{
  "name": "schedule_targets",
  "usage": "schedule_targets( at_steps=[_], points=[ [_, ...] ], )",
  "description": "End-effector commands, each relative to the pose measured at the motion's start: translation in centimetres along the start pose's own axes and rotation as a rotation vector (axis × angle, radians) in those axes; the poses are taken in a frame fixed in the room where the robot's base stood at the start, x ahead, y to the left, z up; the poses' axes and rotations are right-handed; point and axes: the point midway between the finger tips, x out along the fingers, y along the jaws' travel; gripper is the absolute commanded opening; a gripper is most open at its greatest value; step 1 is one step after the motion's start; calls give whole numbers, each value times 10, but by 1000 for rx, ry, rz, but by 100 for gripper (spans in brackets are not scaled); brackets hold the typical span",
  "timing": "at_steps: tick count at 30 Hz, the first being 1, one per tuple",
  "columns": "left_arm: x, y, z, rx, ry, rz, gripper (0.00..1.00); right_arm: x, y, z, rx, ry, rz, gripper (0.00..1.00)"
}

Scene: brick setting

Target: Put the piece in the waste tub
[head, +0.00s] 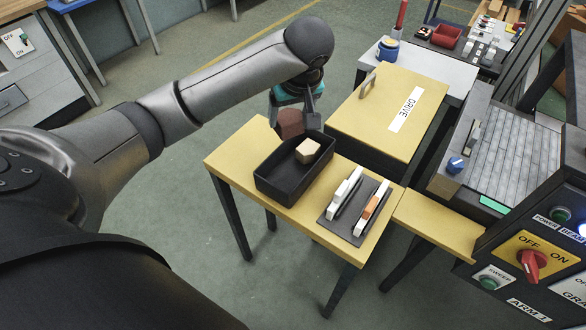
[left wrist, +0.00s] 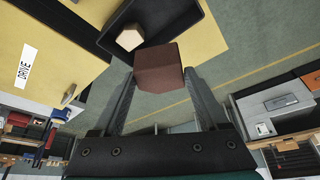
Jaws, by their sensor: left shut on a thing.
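A reddish-brown block (head: 290,122) is held between the fingers of my left gripper (head: 296,108), near the far left corner of a black tub (head: 280,192). The block also shows between the fingertips in the left wrist view (left wrist: 158,66). There it overlaps the tub's edge (left wrist: 197,32) in the picture; I cannot tell whether it is fully over the tub. A tan block (head: 307,151) lies inside the tub and also shows in the left wrist view (left wrist: 130,37). My right gripper is not in view.
The tub stands on a yellow table (head: 228,166), beside a dark tray (head: 340,224) with white and orange-brown pieces. A yellow cabinet marked DRIVE (head: 372,105) stands behind it. A control panel (head: 525,270) is at the right. The floor left of the table is clear.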

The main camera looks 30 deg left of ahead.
Motion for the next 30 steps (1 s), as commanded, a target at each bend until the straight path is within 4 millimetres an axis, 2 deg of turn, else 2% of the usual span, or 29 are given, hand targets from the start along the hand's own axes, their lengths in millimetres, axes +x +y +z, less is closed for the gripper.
schedule_targets(
  at_steps=[1, 3, 12, 15, 22, 27, 30],
  points=[
    [16, -2, 7, 0, -2, -6, 18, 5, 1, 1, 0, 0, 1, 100],
    [34, -2, 15, 2, -3, -5, 18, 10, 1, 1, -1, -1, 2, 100],
    [104, -1, 43, 1, -1, -3, 18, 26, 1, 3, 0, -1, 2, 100],
    [117, -1, 48, 0, -1, -1, 18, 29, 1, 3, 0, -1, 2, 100],
    [131, -1, 54, 1, -1, -1, 18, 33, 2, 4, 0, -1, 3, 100],
    [156, -1, 65, 1, -1, -1, 18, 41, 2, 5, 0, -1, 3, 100],
    [163, -1, 68, 1, 0, 0, 18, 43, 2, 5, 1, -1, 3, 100]
  ],
)
